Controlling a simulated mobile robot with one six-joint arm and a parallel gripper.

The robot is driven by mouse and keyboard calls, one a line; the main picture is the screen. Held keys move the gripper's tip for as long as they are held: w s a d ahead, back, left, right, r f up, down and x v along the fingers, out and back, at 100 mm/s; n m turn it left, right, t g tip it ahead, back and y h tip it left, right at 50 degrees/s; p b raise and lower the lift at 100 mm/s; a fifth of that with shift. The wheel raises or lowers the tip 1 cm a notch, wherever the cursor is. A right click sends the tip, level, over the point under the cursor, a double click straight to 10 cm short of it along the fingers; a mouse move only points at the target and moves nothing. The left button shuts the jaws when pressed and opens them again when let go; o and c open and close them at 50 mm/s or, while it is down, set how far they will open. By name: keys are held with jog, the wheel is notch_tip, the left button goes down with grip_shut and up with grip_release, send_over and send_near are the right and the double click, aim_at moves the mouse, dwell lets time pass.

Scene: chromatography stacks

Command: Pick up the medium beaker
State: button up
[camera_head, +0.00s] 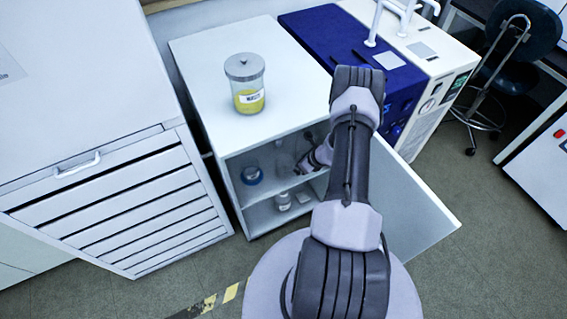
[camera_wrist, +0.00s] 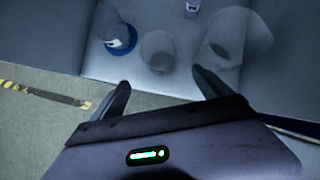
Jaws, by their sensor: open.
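In the wrist view, two clear glass vessels stand on a cabinet shelf: a smaller glass beaker (camera_wrist: 157,52) in the middle and a larger glass vessel (camera_wrist: 232,40) to the right. The smaller one lies just beyond the gap between my fingertips and looks like the medium beaker, though no size marking is readable. My gripper (camera_wrist: 163,84) is open, with nothing visible between its fingers. In the head view, my gripper (camera_head: 300,168) reaches into the open white cabinet (camera_head: 238,138) at the upper shelf. The glass there is too faint to tell apart.
A blue-ringed container (camera_wrist: 122,40) stands left of the beaker, also visible in the head view (camera_head: 252,175). A small bottle (camera_wrist: 192,8) stands farther back. Small bottles (camera_head: 283,201) sit on the lower shelf. The open cabinet door (camera_head: 415,205) is right of my arm. A yellow-filled jar (camera_head: 246,85) stands on top.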

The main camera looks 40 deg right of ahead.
jog(key=b+x, duration=0.2)
jog(key=x, duration=0.5)
jog(key=shift+s+a+f+b, duration=0.1)
jog(key=shift+s+f+b, duration=0.05)
jog(key=shift+f+b, duration=0.15)
jog(key=b+x, duration=0.2)
jog(key=x, duration=0.1)
jog(key=b+x, duration=0.1)
jog(key=x, duration=0.1)
jog(key=shift+w+f+b, duration=0.1)
jog(key=shift+w+b, duration=0.3)
jog(key=shift+w, duration=0.2)
jog(key=c, duration=1.5)
